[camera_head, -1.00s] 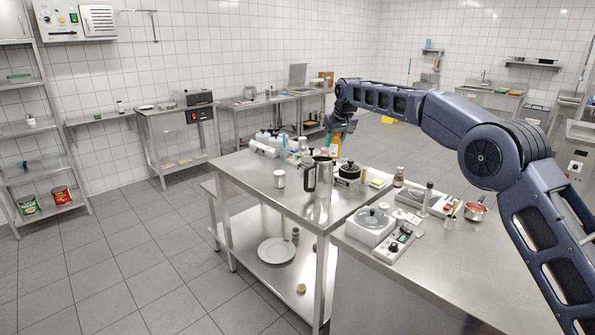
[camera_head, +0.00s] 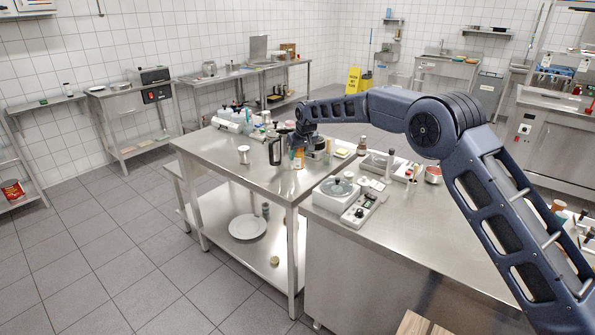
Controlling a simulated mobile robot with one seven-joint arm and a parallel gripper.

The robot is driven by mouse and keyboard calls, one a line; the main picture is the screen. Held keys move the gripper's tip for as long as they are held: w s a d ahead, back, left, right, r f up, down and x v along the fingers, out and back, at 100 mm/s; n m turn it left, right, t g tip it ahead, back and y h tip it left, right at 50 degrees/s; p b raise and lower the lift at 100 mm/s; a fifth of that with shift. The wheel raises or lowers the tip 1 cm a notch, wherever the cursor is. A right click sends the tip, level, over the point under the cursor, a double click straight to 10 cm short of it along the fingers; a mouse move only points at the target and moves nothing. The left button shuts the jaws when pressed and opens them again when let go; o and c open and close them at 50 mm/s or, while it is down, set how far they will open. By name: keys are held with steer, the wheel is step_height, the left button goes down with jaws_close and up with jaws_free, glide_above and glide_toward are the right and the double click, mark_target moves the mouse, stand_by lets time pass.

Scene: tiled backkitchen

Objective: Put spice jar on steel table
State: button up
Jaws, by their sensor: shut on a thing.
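My gripper (camera_head: 300,143) is at the end of my arm, over the right part of the steel table (camera_head: 212,150). It is shut on the spice jar (camera_head: 298,158), a small orange-yellow jar that shows just below the fingers. The jar looks upright, its top hidden by the gripper. It is close to the tabletop, between a steel jug with a black handle and a dark pot; I cannot tell whether it touches the table.
The steel jug (camera_head: 274,151) and the dark pot (camera_head: 316,145) crowd the jar. A small metal canister (camera_head: 244,154) stands to the left. The front of the tabletop is bare. A scale (camera_head: 337,194) stands on the counter at right.

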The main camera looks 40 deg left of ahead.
mark_target(302, 159)
steer(key=shift+f, duration=3.9)
steer(key=shift+f, duration=0.1)
steer(key=o, duration=1.1)
steer(key=v, duration=1.2)
steer(key=shift+s+d, duration=0.1)
